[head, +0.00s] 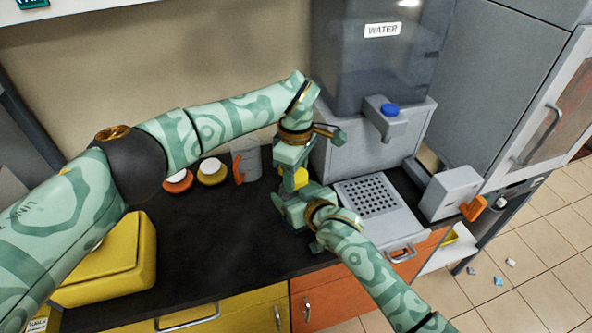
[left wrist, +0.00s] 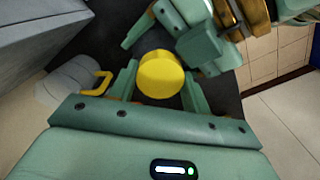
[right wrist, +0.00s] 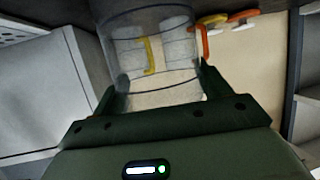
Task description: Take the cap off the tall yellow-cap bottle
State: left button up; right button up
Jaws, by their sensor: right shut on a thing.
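The tall bottle's yellow cap (head: 301,177) shows between my two grippers over the dark worktop. In the left wrist view the round cap (left wrist: 160,75) sits between the fingers of my left gripper (left wrist: 160,85). These fingers are open, one on each side, with little gap. My left gripper (head: 296,165) is above the cap in the head view. My right gripper (head: 290,205) comes in from the lower right, below the cap. In the right wrist view it (right wrist: 158,90) is shut on the clear bottle body (right wrist: 150,30). The bottle body is mostly hidden in the head view.
A clear jug with an orange handle (head: 247,160) stands close behind, left of the water dispenser (head: 322,150). A yellow box (head: 115,270) is at the left front. The worktop's middle is clear.

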pick_arm(q)
jog(key=o, duration=1.1)
jog(key=shift+c, duration=0.2)
jog(key=shift+r, duration=0.1)
jog(key=shift+r, duration=2.2)
pick_arm(e)
jog(key=o, duration=1.9)
